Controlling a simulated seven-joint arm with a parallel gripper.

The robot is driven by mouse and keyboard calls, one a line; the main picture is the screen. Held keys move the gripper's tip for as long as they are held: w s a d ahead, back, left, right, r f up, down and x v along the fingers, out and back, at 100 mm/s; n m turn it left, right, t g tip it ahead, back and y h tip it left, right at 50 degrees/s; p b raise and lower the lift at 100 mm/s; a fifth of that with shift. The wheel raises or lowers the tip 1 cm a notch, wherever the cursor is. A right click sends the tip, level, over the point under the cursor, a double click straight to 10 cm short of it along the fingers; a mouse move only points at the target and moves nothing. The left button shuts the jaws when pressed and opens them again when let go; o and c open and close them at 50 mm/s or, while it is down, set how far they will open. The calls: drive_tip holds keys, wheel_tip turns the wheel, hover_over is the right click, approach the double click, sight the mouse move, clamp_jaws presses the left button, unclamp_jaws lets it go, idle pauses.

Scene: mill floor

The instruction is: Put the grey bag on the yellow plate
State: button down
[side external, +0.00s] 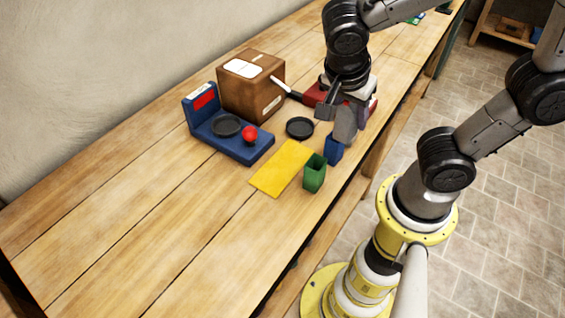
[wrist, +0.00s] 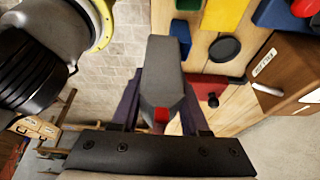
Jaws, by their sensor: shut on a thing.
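The grey bag (side external: 345,124) is a tapered block held upright between the fingers of my gripper (side external: 349,108). It is over the bench, near its front edge, behind the blue block. In the wrist view the grey bag (wrist: 165,75) fills the space between the two fingers of my gripper (wrist: 160,108). The yellow plate (side external: 281,168) is a flat, bare rectangle on the bench, to the left of and nearer the camera than the bag. Part of the yellow plate (wrist: 222,14) shows at the top of the wrist view.
A green open container (side external: 314,173) and a blue block (side external: 334,149) stand right of the plate. A black dish (side external: 299,128) lies behind it. A blue scale-like device (side external: 255,150), a brown box (side external: 240,97) and a red object (side external: 313,94) stand farther back. The bench's left is clear.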

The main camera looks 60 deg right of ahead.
drive_tip(key=shift+n, duration=0.3)
drive_tip(key=w+f, duration=0.3)
drive_tip(key=w, duration=0.1)
drive_tip(key=w+f, duration=0.6)
drive_tip(key=w, duration=0.1)
drive_tip(key=shift+w+f, duration=0.2)
drive_tip(key=shift+w, duration=0.1)
drive_tip(key=shift+w+f, duration=0.15)
drive_tip(key=shift+f, duration=1.55)
drive_tip(key=shift+f, duration=0.1)
drive_tip(key=shift+c, duration=2)
unclamp_jaws()
